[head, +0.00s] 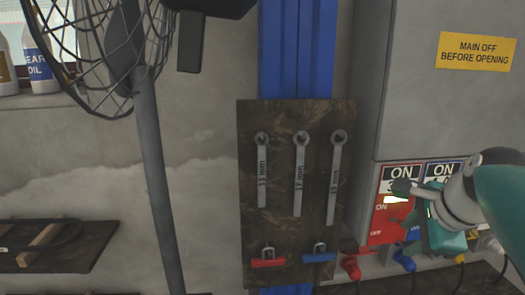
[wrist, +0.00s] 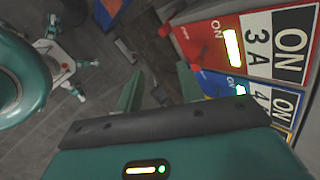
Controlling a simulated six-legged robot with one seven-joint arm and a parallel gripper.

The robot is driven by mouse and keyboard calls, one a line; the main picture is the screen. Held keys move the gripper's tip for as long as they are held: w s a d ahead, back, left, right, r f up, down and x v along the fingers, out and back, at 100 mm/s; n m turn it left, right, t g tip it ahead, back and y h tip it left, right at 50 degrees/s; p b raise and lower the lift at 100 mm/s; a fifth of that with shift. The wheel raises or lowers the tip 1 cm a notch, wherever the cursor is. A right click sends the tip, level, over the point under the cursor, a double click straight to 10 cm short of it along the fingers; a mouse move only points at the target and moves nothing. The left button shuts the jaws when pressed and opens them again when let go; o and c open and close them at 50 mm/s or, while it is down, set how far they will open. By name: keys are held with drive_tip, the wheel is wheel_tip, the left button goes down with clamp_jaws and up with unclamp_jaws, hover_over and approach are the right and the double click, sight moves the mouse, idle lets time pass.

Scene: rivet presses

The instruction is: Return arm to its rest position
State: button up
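My gripper (wrist: 160,88) shows in the wrist view with its two green fingers apart and nothing between them. In the head view my teal gripper (head: 446,236) is at the right, in front of the switch boxes on the grey cabinet, and its fingertips cannot be made out. The red switch box (head: 384,222), marked ON, is partly covered by my gripper. It also shows close beside the fingers in the wrist view (wrist: 205,45). The blue switch box (wrist: 213,86) is next to it, partly hidden by the gripper body. I cannot tell whether anything touches.
A grey cabinet (head: 430,100) stands behind my arm. A dark board (head: 262,228) with several wrenches and red and blue padlocks hangs left of it. A caged fan (head: 125,45) on a pole stands at left, beside a wooden shelf (head: 45,275). Plugs with cables are below the boxes.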

drive_tip(key=s+a+f+n, duration=0.4)
drive_tip(key=a+f+n, duration=0.2)
drive_tip(key=a+n, duration=0.2)
drive_tip(key=s+a+f+n+g, duration=0.1)
drive_tip(key=s+a+f+n, duration=0.3)
drive_tip(key=n, duration=0.9)
drive_tip(key=a+f, duration=0.3)
drive_tip(key=shift+s+a, duration=0.35)
